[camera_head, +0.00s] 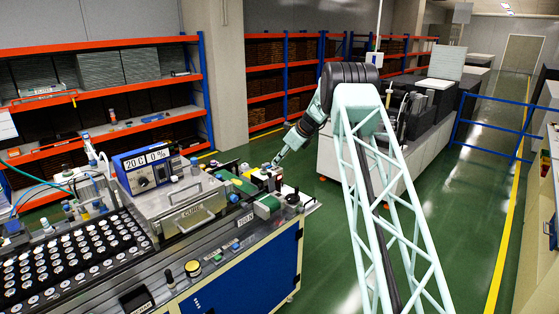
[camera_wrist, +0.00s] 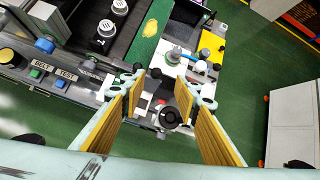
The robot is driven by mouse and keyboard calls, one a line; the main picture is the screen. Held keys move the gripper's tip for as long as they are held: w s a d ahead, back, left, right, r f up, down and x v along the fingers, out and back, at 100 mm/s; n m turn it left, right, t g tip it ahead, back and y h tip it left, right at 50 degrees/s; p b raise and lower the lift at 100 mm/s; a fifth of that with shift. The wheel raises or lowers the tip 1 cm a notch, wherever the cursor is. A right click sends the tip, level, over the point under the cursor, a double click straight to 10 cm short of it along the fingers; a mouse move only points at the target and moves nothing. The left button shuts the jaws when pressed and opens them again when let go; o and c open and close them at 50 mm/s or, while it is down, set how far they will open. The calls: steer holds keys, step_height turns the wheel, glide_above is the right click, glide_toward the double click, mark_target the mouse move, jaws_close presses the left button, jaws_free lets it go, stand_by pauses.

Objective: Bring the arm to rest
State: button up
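My gripper (camera_head: 277,161) hangs over the far right end of the workbench (camera_head: 240,258) in the head view. In the wrist view my gripper (camera_wrist: 160,90) has its two tan-padded fingers spread wide apart, with nothing held between them. Below and between the fingers is a black round part (camera_wrist: 170,117) on the white end plate of the bench. It looks apart from the fingers, though the exact height is hard to tell. My pale green arm reaches from the lower right, up and across to the bench.
A temperature box (camera_head: 145,170) and metal curing unit (camera_head: 185,210) stand behind. Green floor (camera_head: 330,265) is clear right of the bench.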

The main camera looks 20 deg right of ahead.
stand_by(0.4)
steer(key=s+a+r+n+g+b, duration=0.1)
steer(key=s+a+r+n+b, duration=0.5)
steer(key=s+a+r, duration=0.75)
steer(key=s+a+r+n+g+b, duration=0.15)
steer(key=s+a+r+n, duration=0.35)
steer(key=s, duration=0.6)
steer(key=s+a+r+n+t+b, duration=0.1)
steer(key=s+a+r+n+b, duration=0.2)
steer(key=s+a, duration=0.55)
steer(key=s+a+f+n+g+h+b, duration=0.1)
steer(key=s+a+n+b, duration=0.2)
steer(key=s, duration=1.1)
steer(key=s+a+f+n+h+b, duration=0.1)
steer(key=s+a+n+b, duration=0.2)
steer(key=s, duration=1.1)
steer(key=s+f+n+b, duration=0.2)
steer(key=s+f+n, duration=0.2)
steer(key=s, duration=0.9)
steer(key=s+f+n+b, duration=0.3)
steer(key=s+f, duration=0.5)
steer(key=s, duration=0.5)
steer(key=shift+d+f+n+h, duration=0.25)
steer(key=shift+d+n+h, duration=0.15)
steer(key=shift+n, duration=0.5)
steer(key=shift+g, duration=0.25)
